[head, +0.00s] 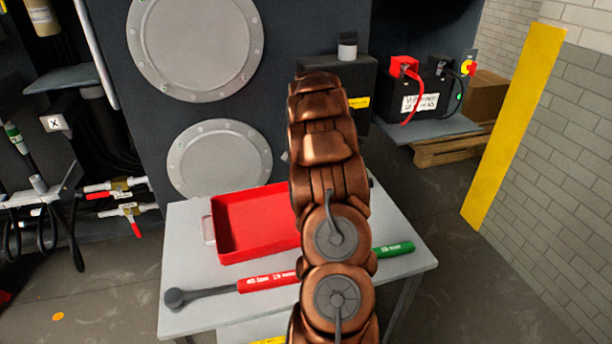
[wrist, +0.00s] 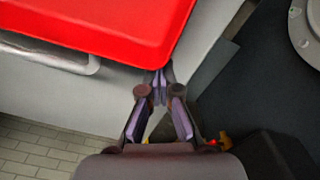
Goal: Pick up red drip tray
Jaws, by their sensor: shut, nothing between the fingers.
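The red drip tray (head: 255,225) lies on the grey table (head: 190,270), left of my arm in the head view. It has a pale handle (head: 208,230) on its left end, and its right part is hidden behind my arm. In the wrist view the tray (wrist: 100,25) fills the upper left, with a metal handle (wrist: 50,55) at its lower side. My gripper (wrist: 160,88) is shut and empty, its fingertips close by the tray's lower right corner. I cannot tell whether they touch it. In the head view my arm hides the gripper.
A red-handled wrench (head: 265,282) lies in front of the tray. A green handle (head: 393,249) shows right of my arm. The dark chassis wall with round covers (head: 220,160) stands right behind the table. A battery (head: 425,95) and yellow post (head: 515,125) are at right.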

